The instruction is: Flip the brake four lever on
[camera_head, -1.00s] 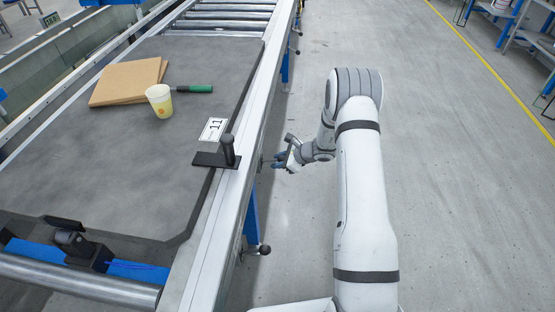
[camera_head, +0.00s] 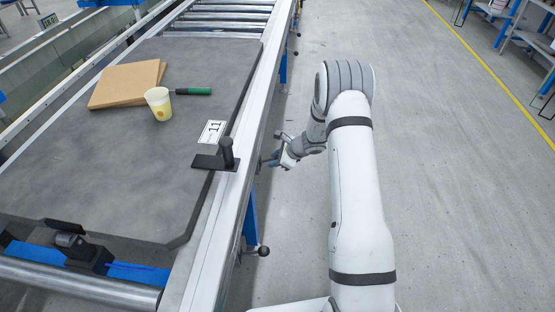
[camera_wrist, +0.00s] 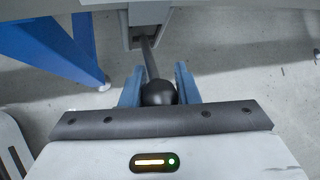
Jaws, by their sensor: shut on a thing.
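The brake lever in front of me is a thin dark rod with a round black knob (camera_wrist: 158,93), seen in the wrist view. Its rod runs up into a slot in a light metal housing (camera_wrist: 148,28) under the conveyor side. My gripper (camera_wrist: 158,85) has its blue fingers on both sides of the knob, shut on it. In the head view my gripper (camera_head: 274,160) is beside the conveyor's right side rail, and the lever there is mostly hidden by the fingers. I cannot read any number for this lever.
Another black-knobbed lever (camera_head: 263,250) sticks out nearer along the conveyor, with others farther up. On the conveyor mat (camera_head: 110,190) are a cup (camera_head: 158,103), cardboard (camera_head: 125,84), a green-handled tool (camera_head: 194,91) and a black post (camera_head: 227,153).

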